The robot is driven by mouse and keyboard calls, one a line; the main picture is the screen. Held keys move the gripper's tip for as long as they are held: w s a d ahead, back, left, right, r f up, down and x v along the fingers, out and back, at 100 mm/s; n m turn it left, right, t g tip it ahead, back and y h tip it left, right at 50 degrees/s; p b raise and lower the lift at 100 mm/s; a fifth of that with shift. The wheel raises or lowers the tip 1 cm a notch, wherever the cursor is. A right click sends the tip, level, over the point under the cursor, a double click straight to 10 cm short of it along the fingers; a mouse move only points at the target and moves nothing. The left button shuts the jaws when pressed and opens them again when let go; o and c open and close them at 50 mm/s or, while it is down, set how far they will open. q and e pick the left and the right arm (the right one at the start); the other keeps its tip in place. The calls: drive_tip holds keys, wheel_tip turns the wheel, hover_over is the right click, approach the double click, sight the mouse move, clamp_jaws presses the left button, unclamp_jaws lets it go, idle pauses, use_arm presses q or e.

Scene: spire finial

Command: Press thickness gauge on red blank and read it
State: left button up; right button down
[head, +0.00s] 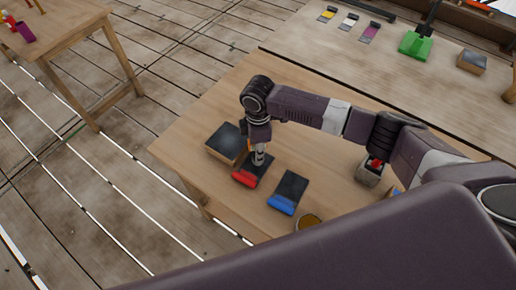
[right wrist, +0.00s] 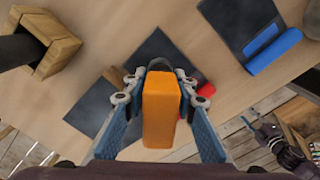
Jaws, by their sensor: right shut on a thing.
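The red blank (head: 253,168) is a dark flat slab with a red end, lying on the wooden table. It also shows in the right wrist view (right wrist: 205,91), partly hidden behind the gauge and fingers. My right gripper (head: 259,152) points down over it. In the right wrist view its blue fingers (right wrist: 160,105) are shut on the orange thickness gauge (right wrist: 160,110). I cannot tell whether the gauge touches the blank, and its reading is not visible. My left gripper (right wrist: 275,138) seems to show at the lower right of the wrist view, too small to read.
A dark-topped block (head: 226,142) stands left of the red blank. A blue-ended slab (head: 288,192) and a round tin (head: 308,222) lie to its right. A second table (head: 330,55) behind holds small coloured slabs and a green tool (head: 417,45).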

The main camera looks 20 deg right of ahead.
drive_tip(key=shift+f, duration=0.1)
drive_tip(key=c, duration=1.5)
unclamp_jaws()
wheel_tip(320, 180, up, 11)
drive_tip(key=shift+r, duration=0.5)
